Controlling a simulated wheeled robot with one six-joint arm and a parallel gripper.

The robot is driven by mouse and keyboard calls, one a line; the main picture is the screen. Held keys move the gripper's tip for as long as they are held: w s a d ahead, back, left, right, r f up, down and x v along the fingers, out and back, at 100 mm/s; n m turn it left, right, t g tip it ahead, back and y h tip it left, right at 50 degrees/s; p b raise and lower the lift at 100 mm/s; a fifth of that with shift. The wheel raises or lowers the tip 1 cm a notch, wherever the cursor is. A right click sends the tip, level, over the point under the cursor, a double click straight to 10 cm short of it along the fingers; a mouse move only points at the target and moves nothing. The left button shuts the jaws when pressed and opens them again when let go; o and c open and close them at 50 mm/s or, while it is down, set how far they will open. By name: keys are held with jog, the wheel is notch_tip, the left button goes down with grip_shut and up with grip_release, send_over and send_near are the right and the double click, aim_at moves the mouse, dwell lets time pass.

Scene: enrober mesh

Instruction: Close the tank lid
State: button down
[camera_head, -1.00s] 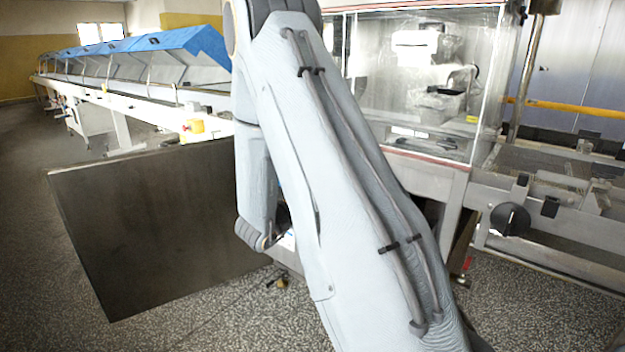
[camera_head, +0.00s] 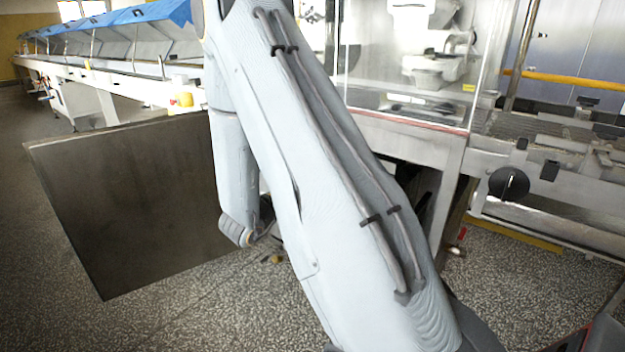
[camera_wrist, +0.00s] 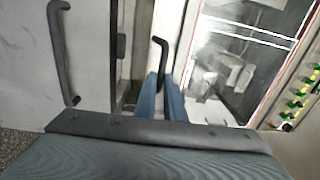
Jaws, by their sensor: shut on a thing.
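My gripper (camera_wrist: 163,98) shows in the wrist view as two blue fingers, shut on a black bar handle (camera_wrist: 161,62). The handle stands beside a dark vertical edge, left of a glazed section. In the head view my arm hides the gripper and handle. A large flat brown-grey metal panel (camera_head: 120,205) stands tilted left of my arm in the head view; it looks like the tank lid, but I cannot tell whether the held handle is on it. The tank opening is not clearly visible.
A second black handle (camera_wrist: 63,50) is on a pale panel at left in the wrist view. A clear-walled cabinet (camera_head: 410,70) and metal conveyor frame (camera_head: 560,190) stand to the right. A long blue-covered line (camera_head: 100,35) runs back left. Speckled floor (camera_head: 190,315) is open in front.

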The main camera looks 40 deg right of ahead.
jog(key=c, duration=1.8)
grip_release()
jog(key=shift+w+a+r, duration=0.1)
jog(key=shift+w+a, duration=0.15)
jog(key=shift+w, duration=0.2)
jog(key=shift+c, duration=0.2)
jog(key=shift+s+d, duration=0.1)
jog(key=shift+s, duration=0.05)
jog(key=v, duration=0.7)
jog(key=shift+a+b, duration=0.4)
jog(key=shift+s, duration=0.1)
